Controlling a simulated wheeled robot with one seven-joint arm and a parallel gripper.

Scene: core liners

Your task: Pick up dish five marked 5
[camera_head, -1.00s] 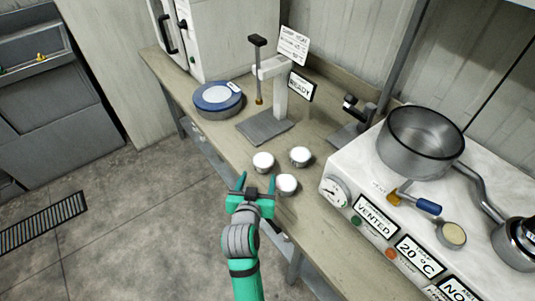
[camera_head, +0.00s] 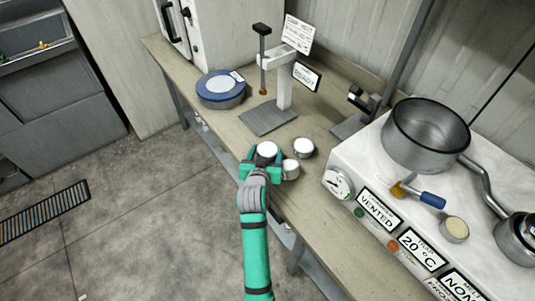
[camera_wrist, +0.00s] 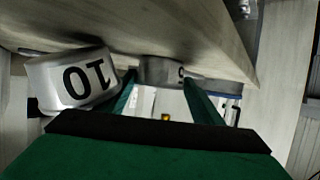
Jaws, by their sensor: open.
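Three small white-topped metal dishes stand on the bench. The left dish (camera_head: 267,149) is at my gripper (camera_head: 262,164). In the wrist view, this dish (camera_wrist: 158,71) shows between the tips of my open fingers (camera_wrist: 163,92). Its mark is mostly hidden by a finger, so I cannot read it surely. The front right dish (camera_head: 291,170) stands close beside my gripper; in the wrist view it shows a 10 (camera_wrist: 80,78), upside down. The back right dish (camera_head: 303,147) shows no readable mark.
A stand with a grey base plate (camera_head: 268,119) is behind the dishes. A blue-rimmed round device (camera_head: 221,91) is at the back left. A white panel unit with a metal pot (camera_head: 425,135) is at right. The bench's front edge is near my arm.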

